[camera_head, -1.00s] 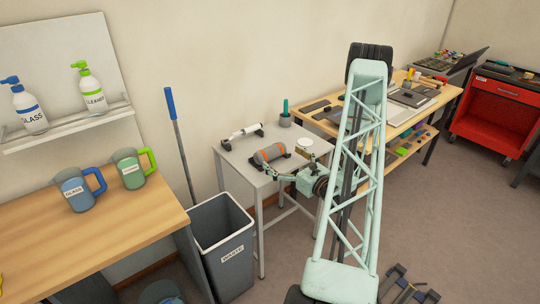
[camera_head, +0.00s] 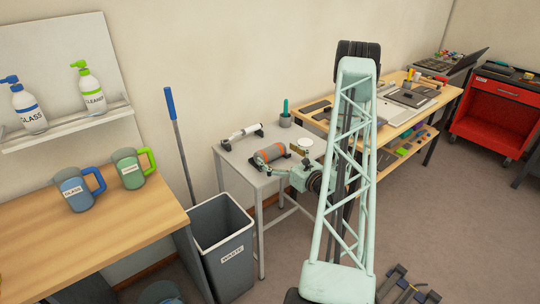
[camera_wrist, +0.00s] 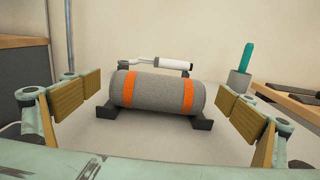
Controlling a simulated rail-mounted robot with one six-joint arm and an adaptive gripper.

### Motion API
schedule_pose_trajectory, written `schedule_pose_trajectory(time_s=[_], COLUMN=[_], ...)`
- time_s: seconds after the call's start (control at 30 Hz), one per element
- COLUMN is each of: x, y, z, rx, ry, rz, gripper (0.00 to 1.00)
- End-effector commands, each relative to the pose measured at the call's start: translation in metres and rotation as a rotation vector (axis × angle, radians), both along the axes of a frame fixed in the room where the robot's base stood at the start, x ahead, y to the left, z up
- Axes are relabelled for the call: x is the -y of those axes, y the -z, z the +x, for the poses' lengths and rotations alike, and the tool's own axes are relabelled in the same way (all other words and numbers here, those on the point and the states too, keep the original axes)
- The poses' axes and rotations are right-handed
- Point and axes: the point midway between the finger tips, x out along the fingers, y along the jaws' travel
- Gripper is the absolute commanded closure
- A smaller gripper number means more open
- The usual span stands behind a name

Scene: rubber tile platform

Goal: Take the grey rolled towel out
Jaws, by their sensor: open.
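The grey rolled towel (camera_head: 270,154) has two orange bands and lies on its side in a low dark cradle (camera_wrist: 201,124) on a small light-grey table (camera_head: 236,160). In the wrist view the towel (camera_wrist: 150,91) lies across the middle, its nearer side facing me. My gripper (camera_wrist: 158,92) is open, with its wooden-looking finger pads to the left and right of the towel's ends and nearer to the camera. A gap shows between the pads and the towel. In the head view my gripper (camera_head: 280,166) is at the table's front side, close to the towel.
A white-handled roller-like tool (camera_head: 245,131) lies behind the towel. A grey cup with a teal handle (camera_head: 286,119) stands at the back. A small round white item (camera_head: 304,142) is at the right. A waste bin (camera_head: 222,240) stands in front on the left.

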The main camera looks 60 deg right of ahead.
Motion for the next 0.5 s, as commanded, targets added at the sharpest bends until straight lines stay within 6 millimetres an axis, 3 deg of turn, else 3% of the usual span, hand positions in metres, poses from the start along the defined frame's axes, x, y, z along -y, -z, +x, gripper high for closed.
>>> schedule_pose_trajectory(time_s=[0.3,0.5], x=[0.009,0.011], y=[0.001,0.000], z=[0.030,0.037], rx=[0.000,0.000], ry=[0.000,0.000], rz=[-0.002,-0.002], gripper=[0.00,0.00])
